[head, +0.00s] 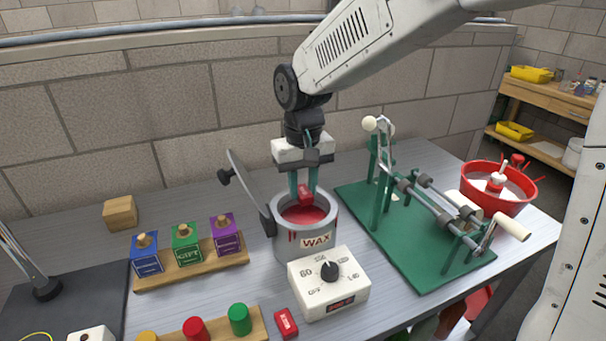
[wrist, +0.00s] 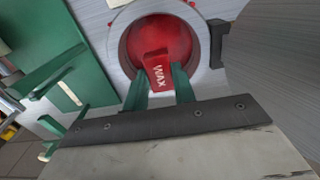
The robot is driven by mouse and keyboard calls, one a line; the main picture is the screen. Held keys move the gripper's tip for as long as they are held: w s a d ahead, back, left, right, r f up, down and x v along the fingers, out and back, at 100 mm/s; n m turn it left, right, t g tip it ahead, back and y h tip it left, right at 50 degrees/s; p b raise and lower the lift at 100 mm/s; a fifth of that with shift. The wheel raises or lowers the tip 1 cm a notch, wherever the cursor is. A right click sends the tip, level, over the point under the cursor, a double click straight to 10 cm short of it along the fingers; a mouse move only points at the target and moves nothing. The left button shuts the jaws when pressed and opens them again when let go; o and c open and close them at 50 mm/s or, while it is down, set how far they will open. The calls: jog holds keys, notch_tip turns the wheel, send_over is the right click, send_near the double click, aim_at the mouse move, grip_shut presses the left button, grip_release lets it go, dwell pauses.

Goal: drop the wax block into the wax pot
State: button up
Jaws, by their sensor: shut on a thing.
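My gripper (head: 304,192) is shut on a red wax block (head: 305,196) above the open mouth of the wax pot. In the wrist view the block (wrist: 159,73), lettered WAX, sits between the green fingertips (wrist: 160,88) with red wax behind it. The wax pot (head: 292,247) is a grey cylinder labelled WAX, with red drips on its rim and red wax inside. Its hinged lid (head: 247,188) stands open, tilted to the left.
A white dial box (head: 329,285) stands against the pot's front. A green-based bottling machine (head: 425,270) is to the right, with a red basin (head: 510,197) beyond it. Blue, green and purple boxes stand on a wooden rack (head: 193,275) at left.

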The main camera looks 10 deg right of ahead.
jog(key=shift+f, duration=0.25)
jog(key=o, duration=1)
notch_tip(320, 180, up, 8)
jog(key=shift+f, duration=0.1)
